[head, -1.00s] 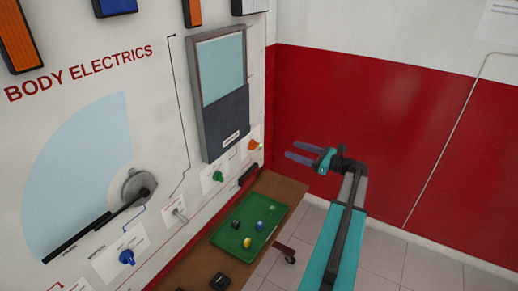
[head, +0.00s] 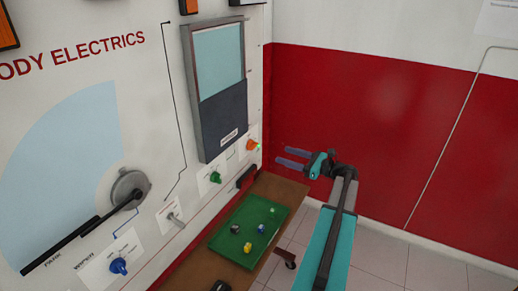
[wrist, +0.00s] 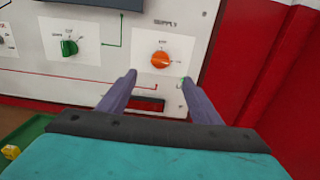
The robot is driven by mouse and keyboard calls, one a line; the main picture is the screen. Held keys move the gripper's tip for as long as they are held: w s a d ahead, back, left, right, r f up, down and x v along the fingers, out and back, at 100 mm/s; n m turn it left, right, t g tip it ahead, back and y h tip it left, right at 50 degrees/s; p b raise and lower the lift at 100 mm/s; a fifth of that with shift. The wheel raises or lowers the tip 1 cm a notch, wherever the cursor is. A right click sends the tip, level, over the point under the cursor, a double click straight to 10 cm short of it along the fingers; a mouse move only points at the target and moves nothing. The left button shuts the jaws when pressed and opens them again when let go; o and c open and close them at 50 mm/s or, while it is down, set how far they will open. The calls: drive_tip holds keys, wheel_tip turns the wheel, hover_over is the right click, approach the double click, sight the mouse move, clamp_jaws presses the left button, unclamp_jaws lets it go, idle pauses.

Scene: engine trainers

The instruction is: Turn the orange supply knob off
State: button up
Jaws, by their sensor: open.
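The orange supply knob (head: 252,145) sits at the right end of the white panel, on a small white plate. In the wrist view the knob (wrist: 160,60) is under the word SUPPLY, ahead of the fingertips and roughly between them. Its pointer seems turned to the right; the label it points at is too small to read. My gripper (head: 292,158) is open and empty, apart from the knob and to its right in the head view. Both fingers (wrist: 160,82) reach toward the panel in the wrist view.
A green knob (head: 215,177) is left of the orange one, and a blue knob (head: 119,266) is farther left. A bench (head: 283,189) below the panel holds a green tray (head: 272,213) with several small parts. A red wall (head: 370,130) stands at right.

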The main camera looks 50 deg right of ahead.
sight(255, 146)
drive_tip(key=shift+w, duration=0.1)
drive_tip(key=p+x, duration=0.4)
drive_tip(key=x, duration=0.9)
drive_tip(key=shift+w, duration=0.2)
drive_tip(key=c, duration=1.1)
drive_tip(key=shift+o, duration=0.2)
drive_tip(key=shift+a, duration=0.4)
drive_tip(key=shift+d, duration=0.25)
